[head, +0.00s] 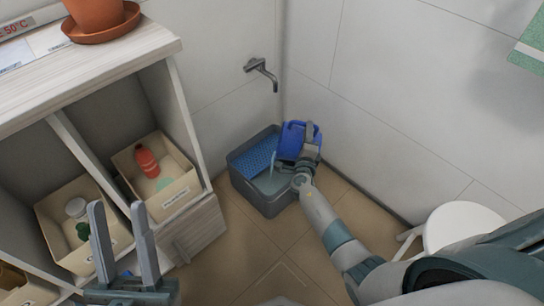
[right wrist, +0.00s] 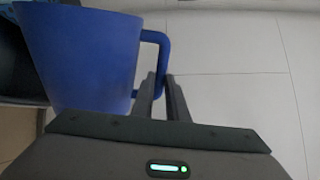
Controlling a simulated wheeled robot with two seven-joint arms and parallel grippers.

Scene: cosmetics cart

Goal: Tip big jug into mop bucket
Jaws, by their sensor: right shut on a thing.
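The big blue jug (head: 293,140) is held tilted above the right side of the grey mop bucket (head: 268,200) in the head view. A pale stream runs down from the jug into the bucket, where pale liquid shows beside a blue perforated insert. My right gripper (head: 309,150) is shut on the jug's handle. In the right wrist view the jug (right wrist: 82,55) fills the upper left, and its handle (right wrist: 164,48) sits between the fingers of my right gripper (right wrist: 162,82). My left gripper (head: 118,222) is open and empty at the lower left, in front of the shelf.
A shelf unit (head: 185,110) on the left holds bins, one with a red bottle (head: 147,160). A terracotta pot (head: 95,12) stands on top. A wall tap (head: 262,70) is above the bucket. A white stool (head: 462,226) stands at the right.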

